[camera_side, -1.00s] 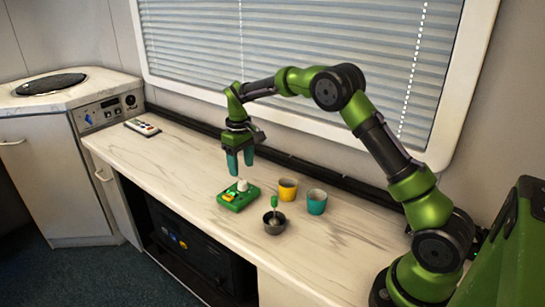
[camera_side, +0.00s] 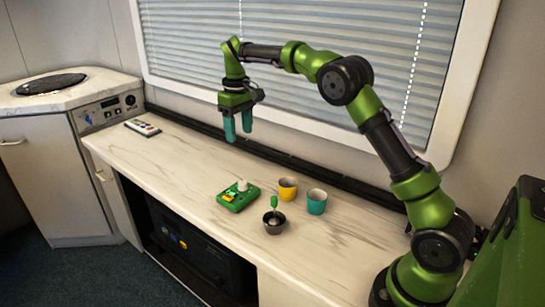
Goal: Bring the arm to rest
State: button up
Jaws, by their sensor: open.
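My gripper (camera_side: 238,128) hangs above the worktop with its two teal fingers pointing down. The fingers are apart with nothing between them. It is in the air, above and behind a green board (camera_side: 230,201) that lies on the worktop (camera_side: 330,250). The board carries a white knob-like piece (camera_side: 242,185) and a small yellow piece (camera_side: 230,196). My gripper touches none of these things.
A yellow cup (camera_side: 288,190), a teal cup (camera_side: 317,203) and a dark bowl (camera_side: 274,226) with a green-handled tool (camera_side: 274,202) in it stand right of the board. A remote (camera_side: 142,127) lies far left. A window blind (camera_side: 300,50) is behind my arm.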

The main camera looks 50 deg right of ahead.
jog(key=s+a+r+m+t+y, duration=0.1)
jog(key=s+a, duration=0.4)
jog(key=s, duration=0.9)
jog(key=s+a+r+m+t+y, duration=0.1)
jog(key=s+a+t, duration=0.5)
jog(key=s, duration=0.9)
notch_tip(320, 180, up, 2)
jog(key=shift+s+m, duration=0.2)
jog(key=shift+m, duration=0.7)
